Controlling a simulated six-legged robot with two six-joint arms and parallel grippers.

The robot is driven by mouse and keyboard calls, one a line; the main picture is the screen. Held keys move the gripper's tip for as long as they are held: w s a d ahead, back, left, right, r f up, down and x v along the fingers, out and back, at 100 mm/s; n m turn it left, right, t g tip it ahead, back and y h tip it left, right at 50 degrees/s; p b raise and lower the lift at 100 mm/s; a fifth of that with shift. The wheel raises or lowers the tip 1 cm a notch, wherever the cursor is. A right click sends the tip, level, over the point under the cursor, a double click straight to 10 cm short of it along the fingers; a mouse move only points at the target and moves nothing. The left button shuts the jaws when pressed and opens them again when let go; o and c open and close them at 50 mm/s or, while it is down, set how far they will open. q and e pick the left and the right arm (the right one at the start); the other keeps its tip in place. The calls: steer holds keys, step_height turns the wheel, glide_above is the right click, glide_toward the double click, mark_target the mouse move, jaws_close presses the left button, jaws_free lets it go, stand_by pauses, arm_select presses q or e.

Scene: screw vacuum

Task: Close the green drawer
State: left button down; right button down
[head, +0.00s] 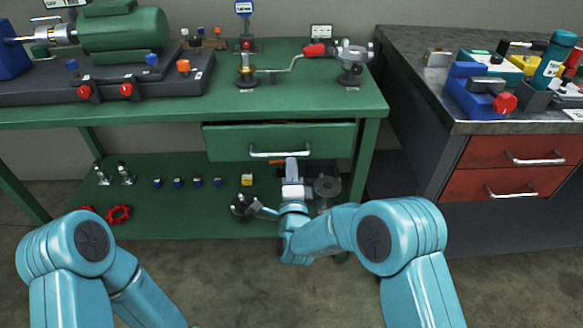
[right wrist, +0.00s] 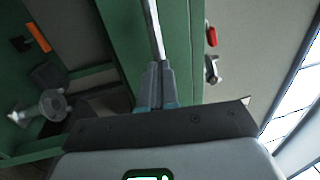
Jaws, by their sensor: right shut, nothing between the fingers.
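The green drawer (head: 225,146) hangs under the green workbench top in the head view. Its front appears to stand forward of the bench, so it looks partly open. Its pale bar handle (head: 268,154) runs across the front, and shows in the right wrist view (right wrist: 152,28). My right gripper (head: 291,163) is shut and empty, just in front of the handle's right part. In the right wrist view its fingertips (right wrist: 158,66) are together at the handle; I cannot tell whether they touch it. My left gripper is out of view; only its arm shows.
The green workbench (head: 290,97) carries a green motor (head: 125,32) and a valve with a red-handled lever (head: 315,50). Its lower shelf (head: 190,215) holds small parts. A dark cabinet with red drawers (head: 490,151) stands at right. Floor is clear in front.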

steer(key=shift+w, duration=0.25)
